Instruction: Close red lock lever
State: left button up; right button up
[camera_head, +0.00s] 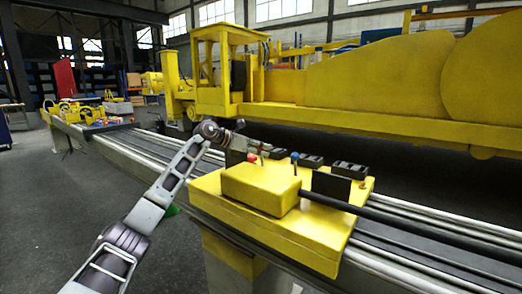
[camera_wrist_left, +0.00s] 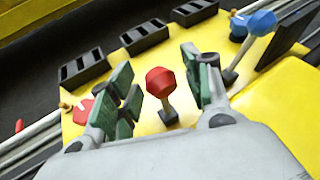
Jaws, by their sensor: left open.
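The red lock lever (camera_wrist_left: 160,84) has a faceted red knob on a short dark stem, on the yellow block. In the left wrist view it stands between the two green-padded fingers of my left gripper (camera_wrist_left: 163,93). The fingers are open, with a gap on either side of the knob. In the head view the red knob (camera_head: 252,157) is small, beside my left gripper (camera_head: 252,149). A blue-knobbed lever (camera_head: 295,157) stands to its right; it also shows at the upper right of the left wrist view (camera_wrist_left: 255,23). My right gripper is not in view.
Several black slotted blocks (camera_wrist_left: 144,40) line the edge of the yellow fixture (camera_head: 330,245). A red part (camera_wrist_left: 79,111) lies left of my fingers. A black upright plate (camera_head: 331,186) and a long dark rod (camera_head: 390,219) are to the right. Large yellow machinery (camera_head: 375,80) stands behind.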

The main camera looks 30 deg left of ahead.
pick_arm(q)
jog(key=shift+w+d+f, duration=0.1)
jog(key=shift+w+d, duration=0.05)
jog(key=shift+w, duration=0.1)
grip_shut()
dwell(0.3)
